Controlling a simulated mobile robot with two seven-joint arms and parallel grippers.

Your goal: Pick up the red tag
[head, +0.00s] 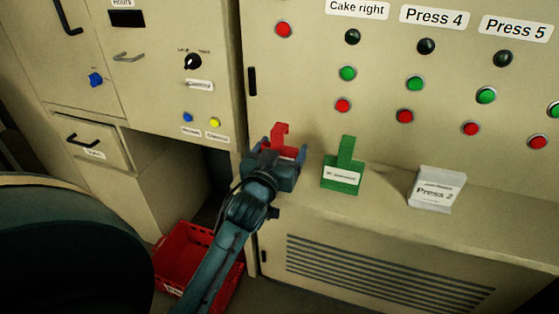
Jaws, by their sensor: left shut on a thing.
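The red tag (281,132) is at the left end of the cabinet ledge, in the middle of the head view. Its hooked upper part stands up above my left gripper (289,152). My left gripper is shut on the red tag, with a blue-grey finger on each side of it. The lower part of the tag is hidden behind the gripper. I cannot tell whether the tag touches the ledge. My right gripper is not in view.
A green tag (343,172) with a white label stands on the ledge (390,190) to the right. A white block marked "Press 2" (436,190) is further right. A red crate (176,262) is on the floor below left. The panel (310,75) with several buttons rises behind.

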